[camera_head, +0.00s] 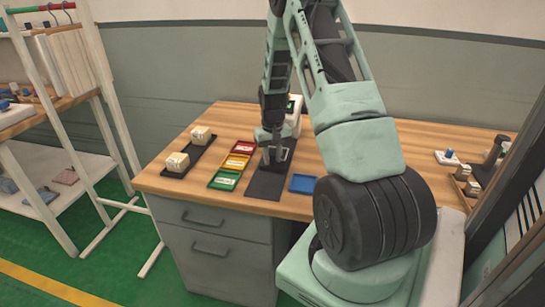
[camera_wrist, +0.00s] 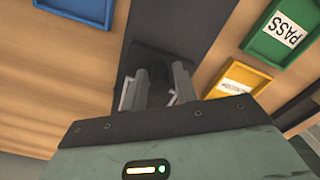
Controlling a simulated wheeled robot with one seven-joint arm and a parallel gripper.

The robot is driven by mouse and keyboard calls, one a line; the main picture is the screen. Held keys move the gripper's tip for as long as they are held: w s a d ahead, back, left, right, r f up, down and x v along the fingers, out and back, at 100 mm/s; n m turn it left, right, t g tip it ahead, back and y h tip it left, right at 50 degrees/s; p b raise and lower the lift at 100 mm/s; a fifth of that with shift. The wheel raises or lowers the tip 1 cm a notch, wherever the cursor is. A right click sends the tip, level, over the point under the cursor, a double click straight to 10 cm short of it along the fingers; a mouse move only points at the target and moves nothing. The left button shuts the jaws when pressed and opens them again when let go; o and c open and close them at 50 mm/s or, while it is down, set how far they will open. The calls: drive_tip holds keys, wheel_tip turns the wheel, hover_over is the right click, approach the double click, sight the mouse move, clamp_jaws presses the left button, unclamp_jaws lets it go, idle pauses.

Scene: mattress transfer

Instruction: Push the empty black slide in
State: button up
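The black slide (camera_head: 265,185) is a flat dark strip on the wooden table, reaching towards the table's front edge. It bears no part that I can see. It also shows in the wrist view (camera_wrist: 158,22) as a dark band running up from my gripper. My gripper (camera_head: 272,155) points down over the slide's far part, in front of a pale device (camera_head: 294,112). In the wrist view my gripper (camera_wrist: 158,85) has its two fingers apart, with dark surface between them. I cannot tell whether the fingertips touch the slide.
Red (camera_head: 243,147), yellow (camera_head: 236,162) and green (camera_head: 224,181) trays lie left of the slide. A blue tray (camera_head: 302,184) lies right of it. A dark tray (camera_head: 189,157) with two pale blocks is farther left. Bare table surrounds these.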

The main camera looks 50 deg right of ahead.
wheel_tip(320, 180, up, 18)
drive_tip(key=shift+f+b, duration=0.25)
drive_tip(key=shift+b, duration=0.15)
idle(0.3)
drive_tip(key=shift+o, duration=1.3)
drive_tip(key=s+a+f+m+t+h+p, duration=0.2)
drive_tip(key=s+a+m+h+p, duration=0.25)
drive_tip(key=p, duration=0.55)
drive_tip(key=shift+y, duration=0.45)
drive_tip(key=x, duration=0.5)
drive_tip(key=w+p+x, duration=0.1)
drive_tip(key=x, duration=0.5)
drive_tip(key=p+x, duration=0.1)
drive_tip(key=x, duration=0.4)
drive_tip(key=shift+w+a+f, duration=0.15)
drive_tip(key=shift+w+f, duration=0.15)
drive_tip(key=shift+w, duration=0.2)
